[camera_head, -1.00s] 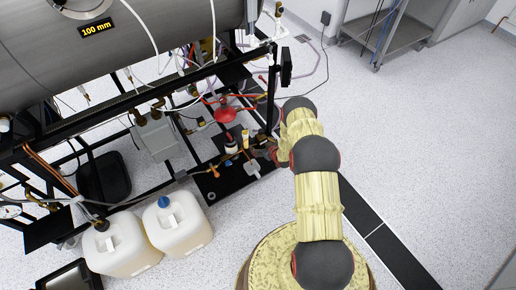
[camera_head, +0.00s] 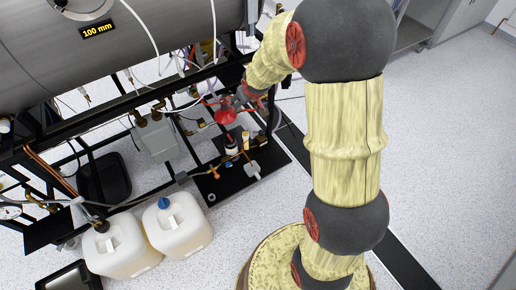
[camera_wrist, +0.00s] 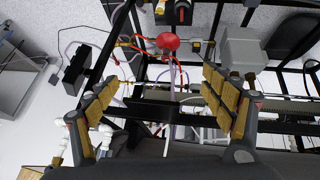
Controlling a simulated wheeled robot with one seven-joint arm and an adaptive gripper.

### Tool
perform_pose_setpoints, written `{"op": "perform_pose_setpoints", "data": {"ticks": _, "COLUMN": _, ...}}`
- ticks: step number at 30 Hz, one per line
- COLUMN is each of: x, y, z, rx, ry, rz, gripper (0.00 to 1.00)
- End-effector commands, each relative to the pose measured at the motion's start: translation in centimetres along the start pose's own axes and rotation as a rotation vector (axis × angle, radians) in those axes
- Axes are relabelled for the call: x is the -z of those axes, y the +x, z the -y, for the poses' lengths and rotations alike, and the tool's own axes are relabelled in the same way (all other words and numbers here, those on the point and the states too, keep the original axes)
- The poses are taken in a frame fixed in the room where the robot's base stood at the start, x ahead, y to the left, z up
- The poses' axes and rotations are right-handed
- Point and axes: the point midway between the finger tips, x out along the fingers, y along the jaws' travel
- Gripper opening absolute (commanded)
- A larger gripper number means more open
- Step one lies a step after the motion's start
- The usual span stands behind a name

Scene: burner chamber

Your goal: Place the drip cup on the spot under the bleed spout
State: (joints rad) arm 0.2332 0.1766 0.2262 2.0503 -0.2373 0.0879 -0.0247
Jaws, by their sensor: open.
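My gripper (camera_head: 240,98) is raised beside the rig frame in the head view, near a red round part (camera_head: 224,115). In the wrist view my gripper (camera_wrist: 160,105) is open, its tan finger pads wide apart, with nothing held between them. On the black base plate (camera_head: 238,180) below stands a small white and dark container (camera_head: 231,148), possibly the drip cup; I cannot tell for certain. A small pale ring (camera_head: 211,197) lies near the plate's front edge. I cannot make out the bleed spout or its spot clearly.
Two white jugs (camera_head: 177,225) stand on the floor at left. Tubes and cables cross the frame.

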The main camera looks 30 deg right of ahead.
Motion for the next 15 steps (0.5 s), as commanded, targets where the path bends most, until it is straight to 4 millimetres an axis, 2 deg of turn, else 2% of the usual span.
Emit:
{"op": "perform_pose_setpoints", "data": {"ticks": 1, "x": 0.5, "y": -3.1, "z": 0.5, "rx": -0.001, "ry": 0.003, "rz": -0.005, "gripper": 0.82}}
{"op": "perform_pose_setpoints", "data": {"ticks": 7, "x": -0.5, "y": -13.1, "z": 2.8, "rx": 0.011, "ry": 0.025, "rz": 0.015, "gripper": 0.82}}
{"op": "perform_pose_setpoints", "data": {"ticks": 11, "x": -2.5, "y": -19.2, "z": 4.5, "rx": 0.028, "ry": 0.038, "rz": 0.028, "gripper": 0.82}}
{"op": "perform_pose_setpoints", "data": {"ticks": 15, "x": -5.6, "y": -25.1, "z": 6.3, "rx": 0.056, "ry": 0.049, "rz": 0.043, "gripper": 0.82}}
